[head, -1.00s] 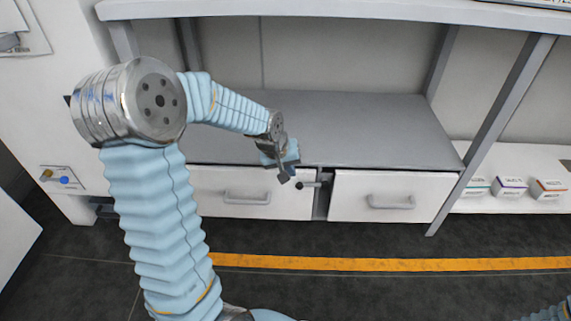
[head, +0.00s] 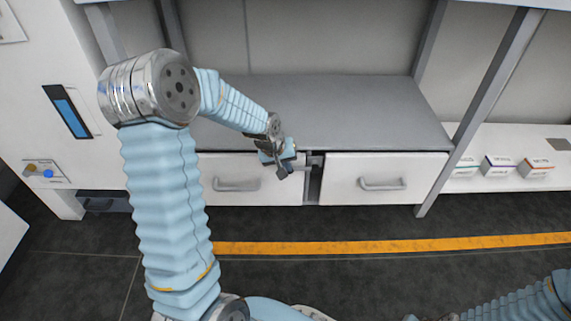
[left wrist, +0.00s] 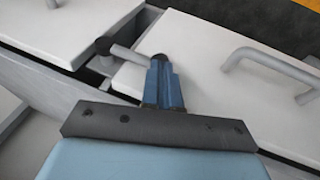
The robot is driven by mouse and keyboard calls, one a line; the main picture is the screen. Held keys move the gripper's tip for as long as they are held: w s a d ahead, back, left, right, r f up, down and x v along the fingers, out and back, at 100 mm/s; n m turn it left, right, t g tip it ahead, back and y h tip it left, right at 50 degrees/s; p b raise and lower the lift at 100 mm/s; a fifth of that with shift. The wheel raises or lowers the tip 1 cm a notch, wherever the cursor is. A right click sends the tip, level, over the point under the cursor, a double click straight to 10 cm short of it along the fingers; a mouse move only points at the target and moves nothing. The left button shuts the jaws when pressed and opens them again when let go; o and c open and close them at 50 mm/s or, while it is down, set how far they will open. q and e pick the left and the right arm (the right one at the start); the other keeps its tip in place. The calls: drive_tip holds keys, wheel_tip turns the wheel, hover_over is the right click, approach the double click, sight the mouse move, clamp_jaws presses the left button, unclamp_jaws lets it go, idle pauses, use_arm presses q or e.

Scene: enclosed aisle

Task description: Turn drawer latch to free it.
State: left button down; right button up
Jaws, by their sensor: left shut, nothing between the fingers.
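The drawer latch (head: 315,160) is a short grey bar at the gap between two white drawers, the left drawer (head: 265,190) and the right drawer (head: 385,165). In the left wrist view the latch (left wrist: 126,54) has a dark round end over the gap, and its bar reaches across onto the left drawer. My left gripper (head: 283,171) is shut and empty, at the latch's left end in the head view. In the left wrist view its blue fingers (left wrist: 161,75) meet or nearly meet the bar's end; contact is unclear. My right gripper is not clearly shown.
A grey shelf top (head: 350,110) lies above the drawers. A slanted grey post (head: 470,125) stands at right, with small boxes (head: 500,166) on a white shelf beyond. A yellow line (head: 400,246) crosses the open dark floor in front.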

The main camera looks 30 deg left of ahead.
use_arm(q)
drive_tip(key=shift+f, duration=0.25)
use_arm(e)
drive_tip(key=shift+f, duration=0.2)
use_arm(q)
drive_tip(key=shift+s+a+f+b, duration=0.1)
drive_tip(key=shift+a+f+b, duration=0.1)
drive_tip(key=shift+f+b, duration=0.85)
drive_tip(key=shift+s+a+f+b, duration=0.15)
drive_tip(key=shift+f+b, duration=0.6)
drive_tip(key=shift+f, duration=0.55)
use_arm(e)
drive_tip(key=shift+a+f, duration=0.15)
drive_tip(key=shift+f, duration=1.45)
use_arm(q)
drive_tip(key=shift+r, duration=0.1)
